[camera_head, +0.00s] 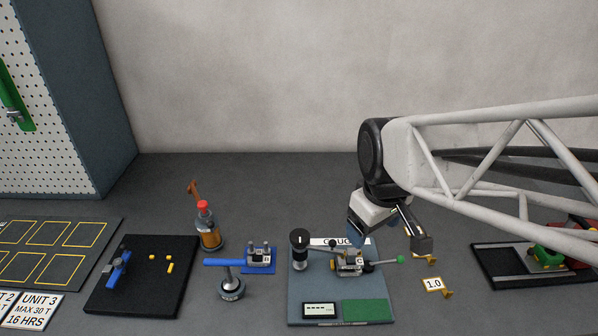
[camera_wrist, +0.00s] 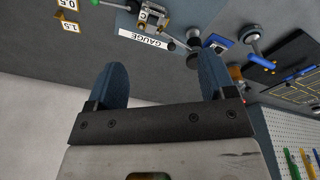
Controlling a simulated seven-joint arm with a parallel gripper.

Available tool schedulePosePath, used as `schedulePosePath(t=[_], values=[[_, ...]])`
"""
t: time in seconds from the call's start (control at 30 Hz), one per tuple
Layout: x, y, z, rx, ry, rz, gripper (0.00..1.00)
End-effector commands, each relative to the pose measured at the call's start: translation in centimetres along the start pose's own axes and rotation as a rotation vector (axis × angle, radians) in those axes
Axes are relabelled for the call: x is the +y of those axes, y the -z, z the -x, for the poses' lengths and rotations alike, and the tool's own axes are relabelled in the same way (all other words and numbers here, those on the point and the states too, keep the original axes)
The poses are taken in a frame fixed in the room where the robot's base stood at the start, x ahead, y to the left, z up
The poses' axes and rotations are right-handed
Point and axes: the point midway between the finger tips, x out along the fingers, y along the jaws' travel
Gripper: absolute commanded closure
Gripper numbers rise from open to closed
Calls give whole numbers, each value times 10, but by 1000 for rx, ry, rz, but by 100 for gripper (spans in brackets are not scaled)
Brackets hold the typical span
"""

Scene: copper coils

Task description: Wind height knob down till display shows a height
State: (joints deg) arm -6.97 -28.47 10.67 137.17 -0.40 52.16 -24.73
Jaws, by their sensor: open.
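The gauge board (camera_head: 338,283) is a blue-grey plate at the front centre of the bench. An upright black knob (camera_head: 299,242) with a white mark on top stands at its back left, likely the height knob. The small display (camera_head: 319,310) at its front left seems to show only dashes. My gripper (camera_head: 389,241) is open and empty, above and behind the board's right side, apart from the knob. In the wrist view its two blue fingers (camera_wrist: 163,75) are spread, and the knob (camera_wrist: 194,60) shows beyond the right finger.
A metal clamp (camera_head: 350,262) with a green-tipped lever (camera_head: 399,259) stands on the board right of the knob. A green pad (camera_head: 365,310) lies at its front right. Left are a blue-armed stand (camera_head: 231,286), a bottle (camera_head: 207,228) and a black tray (camera_head: 140,292).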

Motion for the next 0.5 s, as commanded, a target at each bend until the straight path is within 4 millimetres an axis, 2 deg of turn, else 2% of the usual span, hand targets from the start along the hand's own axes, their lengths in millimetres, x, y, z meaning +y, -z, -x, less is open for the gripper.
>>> schedulePosePath(t=[0.03, 0.3, 0.5], values=[[-3, 14, -8, -12, 10, 79, 23], [-24, 83, -51, -57, 63, 535, 23], [-45, 124, -84, -77, 102, 825, 23]])
